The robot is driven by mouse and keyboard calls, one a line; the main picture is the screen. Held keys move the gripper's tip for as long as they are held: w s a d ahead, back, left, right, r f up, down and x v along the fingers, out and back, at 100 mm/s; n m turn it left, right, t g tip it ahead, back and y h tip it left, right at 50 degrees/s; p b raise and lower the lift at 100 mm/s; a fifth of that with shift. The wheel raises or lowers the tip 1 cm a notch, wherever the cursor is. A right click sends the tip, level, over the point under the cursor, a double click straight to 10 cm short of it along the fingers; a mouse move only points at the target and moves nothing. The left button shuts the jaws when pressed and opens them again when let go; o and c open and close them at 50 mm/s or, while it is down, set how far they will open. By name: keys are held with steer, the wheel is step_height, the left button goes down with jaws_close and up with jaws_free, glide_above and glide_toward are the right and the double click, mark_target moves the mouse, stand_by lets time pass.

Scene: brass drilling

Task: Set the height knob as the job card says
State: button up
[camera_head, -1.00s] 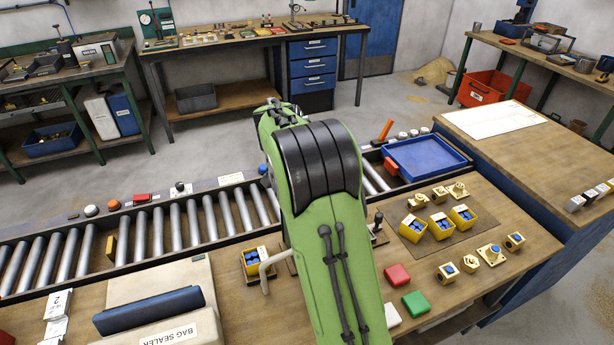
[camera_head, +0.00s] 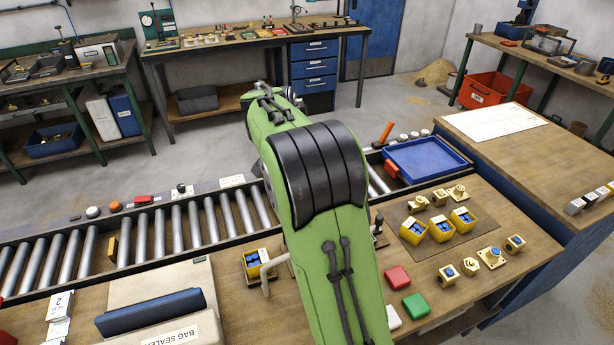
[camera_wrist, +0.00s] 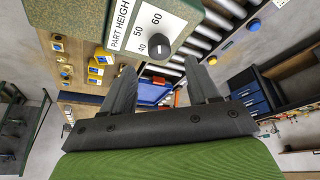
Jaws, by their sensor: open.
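The height knob (camera_wrist: 158,46) is a dark round knob at the top of the wrist view. It sits on a grey-green box beside a white plate (camera_wrist: 128,28) lettered "PART HEIGH", cut off, with 40, 50 and 60. Which number the knob points to cannot be told. My gripper (camera_wrist: 160,68) is open, its two grey fingers apart below the knob in the picture, with nothing seen between them. The knob appears beyond the fingertips; no contact shows. In the head view my green arm hides the gripper and the knob. I cannot pick out the job card for certain.
A roller conveyor (camera_head: 142,236) runs across behind the bench. A bag sealer (camera_head: 160,300) stands front left. Yellow bins (camera_head: 440,228) with blue parts, brass parts, and red (camera_head: 397,278) and green (camera_head: 416,305) blocks lie to the right. A blue tray (camera_head: 425,158) lies behind them.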

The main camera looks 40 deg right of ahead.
steer(key=p+v, duration=0.2)
steer(key=v, duration=0.7)
steer(key=shift+r, duration=0.4)
steer(key=shift+a, duration=0.15)
steer(key=s+a+f+n+t+y, duration=0.1)
steer(key=s+a+n, duration=0.5)
steer(key=s, duration=0.6)
steer(key=s+a+f+n+t+y, duration=0.2)
steer(key=s+a+n, duration=0.5)
steer(key=s, duration=0.5)
steer(key=shift+s+a+n+t+y, duration=0.15)
steer(key=shift+a+n+t+y, duration=0.35)
steer(key=shift+a, duration=0.75)
